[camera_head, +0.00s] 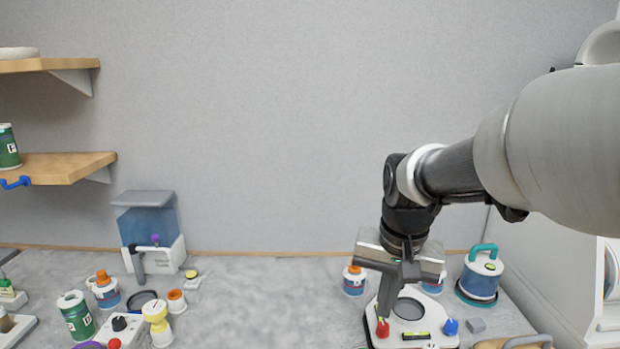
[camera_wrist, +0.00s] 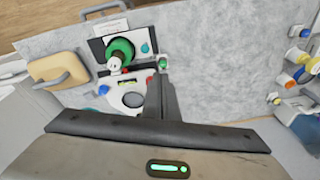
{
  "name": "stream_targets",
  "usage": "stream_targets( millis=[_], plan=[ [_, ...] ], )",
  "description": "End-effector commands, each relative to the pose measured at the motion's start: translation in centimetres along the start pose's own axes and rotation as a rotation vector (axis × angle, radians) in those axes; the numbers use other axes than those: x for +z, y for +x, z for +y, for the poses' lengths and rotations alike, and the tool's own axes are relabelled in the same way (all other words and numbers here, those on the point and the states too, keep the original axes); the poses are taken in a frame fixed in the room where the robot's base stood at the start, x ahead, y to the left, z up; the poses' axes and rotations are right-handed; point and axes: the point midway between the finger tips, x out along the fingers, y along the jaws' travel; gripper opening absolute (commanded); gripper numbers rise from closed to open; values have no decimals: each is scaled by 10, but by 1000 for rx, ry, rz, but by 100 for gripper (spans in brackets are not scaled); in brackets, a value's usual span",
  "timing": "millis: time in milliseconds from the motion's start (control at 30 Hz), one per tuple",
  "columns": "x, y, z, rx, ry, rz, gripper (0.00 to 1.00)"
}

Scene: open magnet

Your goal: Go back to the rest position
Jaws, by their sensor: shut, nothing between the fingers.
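My gripper (camera_head: 386,312) is shut and empty. In the head view its fingers point down over the white device (camera_head: 420,333), which has a round dark plate, a red knob (camera_head: 382,327) and a blue knob (camera_head: 450,327). The fingertips are close to the red knob; I cannot tell whether they touch it. In the wrist view the closed fingers (camera_wrist: 163,68) reach over the bench beside the white device (camera_wrist: 110,98). My arm comes in from the right of the head view.
The bench (camera_head: 270,300) is clear left of the device. Bottles, a small orange-capped jar (camera_head: 354,280) and a teal-handled container (camera_head: 481,273) stand around. A blue-tank dispenser (camera_head: 150,235) stands at the back left, below wooden shelves (camera_head: 60,167). A wooden block (camera_wrist: 60,80) with a handle lies near the device.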

Motion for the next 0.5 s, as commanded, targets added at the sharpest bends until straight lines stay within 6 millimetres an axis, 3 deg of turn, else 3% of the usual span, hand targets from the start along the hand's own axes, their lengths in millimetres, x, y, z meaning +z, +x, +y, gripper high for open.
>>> stream_targets(
  millis=[33, 200, 333, 500],
  plan=[
    [12, -25, 5, -12, -31, 36, 0],
    [54, -73, 22, -34, -148, 141, 0],
    [83, -95, 33, -39, -229, 216, 0],
    [108, -106, 43, -36, -298, 279, 0]
  ],
)
